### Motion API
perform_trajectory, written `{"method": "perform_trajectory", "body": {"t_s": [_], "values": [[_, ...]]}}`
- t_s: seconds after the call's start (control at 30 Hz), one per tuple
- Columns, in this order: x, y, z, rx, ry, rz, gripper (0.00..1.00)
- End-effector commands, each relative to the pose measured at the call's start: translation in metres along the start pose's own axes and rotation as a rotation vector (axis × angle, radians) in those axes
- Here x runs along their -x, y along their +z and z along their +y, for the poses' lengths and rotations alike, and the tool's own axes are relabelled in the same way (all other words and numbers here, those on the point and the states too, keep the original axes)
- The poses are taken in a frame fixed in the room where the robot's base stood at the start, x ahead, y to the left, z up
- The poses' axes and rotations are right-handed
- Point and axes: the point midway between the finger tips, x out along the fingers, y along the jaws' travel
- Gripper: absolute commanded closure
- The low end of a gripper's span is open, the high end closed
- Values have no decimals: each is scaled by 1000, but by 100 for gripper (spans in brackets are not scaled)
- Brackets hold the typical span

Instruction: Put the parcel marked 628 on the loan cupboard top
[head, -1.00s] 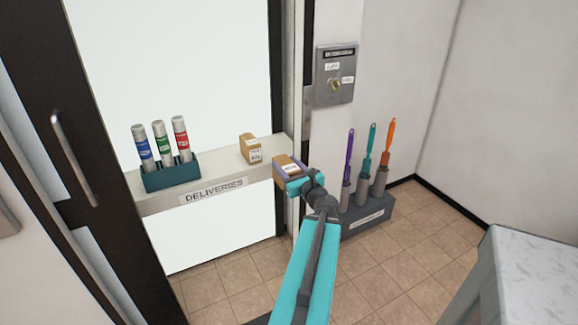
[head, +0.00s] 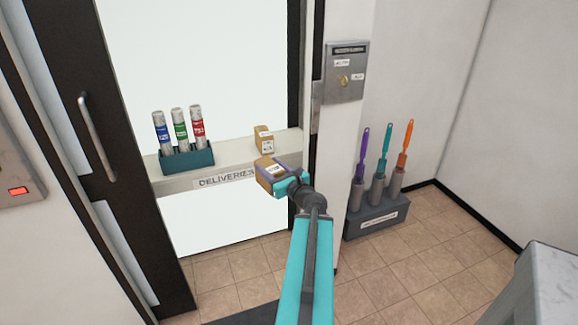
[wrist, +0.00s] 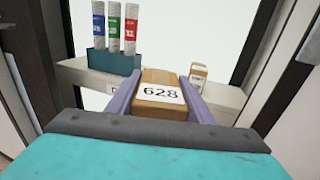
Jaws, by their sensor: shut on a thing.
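The parcel marked 628 (wrist: 160,95) is a small brown box with a white label, held between my gripper's two purple fingers in the wrist view. In the head view my gripper (head: 276,176) is shut on this parcel (head: 266,175), in front of the deliveries shelf and apparently off it. A second small brown parcel (head: 264,139) with a white label stands on the shelf behind; it also shows in the wrist view (wrist: 198,74). I cannot identify the loan cupboard top for sure; a grey marbled top (head: 555,285) shows at the lower right of the head view.
The deliveries shelf (head: 170,185) holds a teal rack (head: 187,160) with three tubes. A grey stand (head: 376,215) with purple, teal and orange-handled tools is on the floor to the right. A metal key panel (head: 346,72) is on the wall. Tiled floor (head: 430,240) is clear between.

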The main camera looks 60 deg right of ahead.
Motion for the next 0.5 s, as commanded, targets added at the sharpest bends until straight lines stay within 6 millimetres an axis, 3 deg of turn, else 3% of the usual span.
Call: {"method": "perform_trajectory", "body": {"t_s": [0.2, 0.5], "values": [[-34, -2, 72, 1, 128, 1, 93], [-64, -7, 175, 4, 308, 4, 93]]}}
